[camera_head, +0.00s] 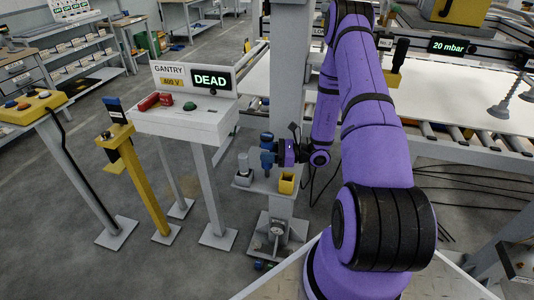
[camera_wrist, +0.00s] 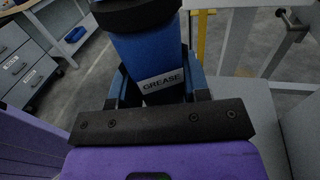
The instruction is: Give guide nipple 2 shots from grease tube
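The grease tube (camera_wrist: 150,55) is a blue cylinder with a black end and a white GREASE label, large in the wrist view. It also shows small in the head view (camera_head: 267,148), beside the grey post. My gripper (camera_wrist: 160,88) has a finger on each side of the tube and appears shut on it. In the head view my gripper (camera_head: 283,152) reaches left past the post, with the tube above a small shelf (camera_head: 264,186). I cannot make out the guide nipple for certain.
The shelf carries a grey block (camera_head: 243,178) and a yellow cup (camera_head: 287,183). A gantry control box (camera_head: 190,117) reading DEAD stands left of the post (camera_head: 288,80). A yellow stand (camera_head: 140,180) is farther left. A roller table (camera_head: 465,115) lies right.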

